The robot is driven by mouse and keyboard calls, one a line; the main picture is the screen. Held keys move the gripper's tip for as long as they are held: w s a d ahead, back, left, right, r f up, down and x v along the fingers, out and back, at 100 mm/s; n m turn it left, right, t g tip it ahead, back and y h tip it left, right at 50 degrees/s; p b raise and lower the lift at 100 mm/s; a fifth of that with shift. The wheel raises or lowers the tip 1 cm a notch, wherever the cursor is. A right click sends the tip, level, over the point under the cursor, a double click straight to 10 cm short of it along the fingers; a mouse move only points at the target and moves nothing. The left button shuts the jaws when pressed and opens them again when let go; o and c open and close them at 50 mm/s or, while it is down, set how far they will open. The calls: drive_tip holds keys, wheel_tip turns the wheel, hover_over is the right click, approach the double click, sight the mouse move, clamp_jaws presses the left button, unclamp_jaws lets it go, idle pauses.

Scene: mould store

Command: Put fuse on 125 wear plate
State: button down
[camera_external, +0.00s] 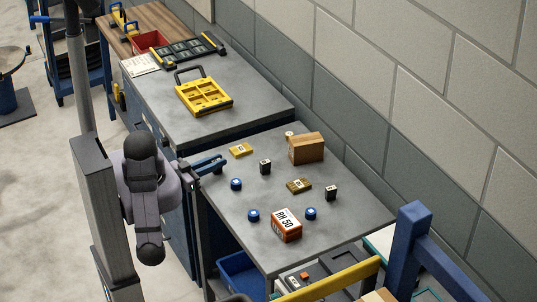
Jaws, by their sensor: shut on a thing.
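My gripper (210,166) is at the left edge of the grey table, level with its top or a little above it. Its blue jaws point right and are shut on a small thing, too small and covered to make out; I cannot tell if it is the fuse. Two flat plates with small labels lie on the table: a yellow plate (240,149) near the back left, and a brass-coloured plate (299,185) right of the middle. The label numbers are too small to read, so I cannot tell which is 125. Both plates are apart from the gripper.
Two small black blocks (265,167), several blue round pieces (236,184), an orange-and-white RH 50 box (287,226) and a cardboard box (307,148) stand on the table. A yellow case (204,96) lies on the cabinet behind. A block wall borders the right.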

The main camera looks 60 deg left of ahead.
drive_tip(key=c, duration=1.7)
unclamp_jaws()
drive_tip(key=shift+f, duration=0.1)
drive_tip(key=shift+f+b, duration=0.2)
drive_tip(key=shift+b, duration=0.3)
drive_tip(key=shift+s+r, duration=0.1)
drive_tip(key=shift+s, duration=0.25)
drive_tip(key=shift+s+r+p, duration=0.1)
drive_tip(key=shift+s+p, duration=0.55)
drive_tip(key=shift+s, duration=0.65)
drive_tip(key=shift+s+d+p, duration=0.2)
drive_tip(key=shift+s+p, duration=0.55)
drive_tip(key=shift+s, duration=0.85)
drive_tip(key=shift+s+d, duration=0.1)
drive_tip(key=shift+s, duration=0.25)
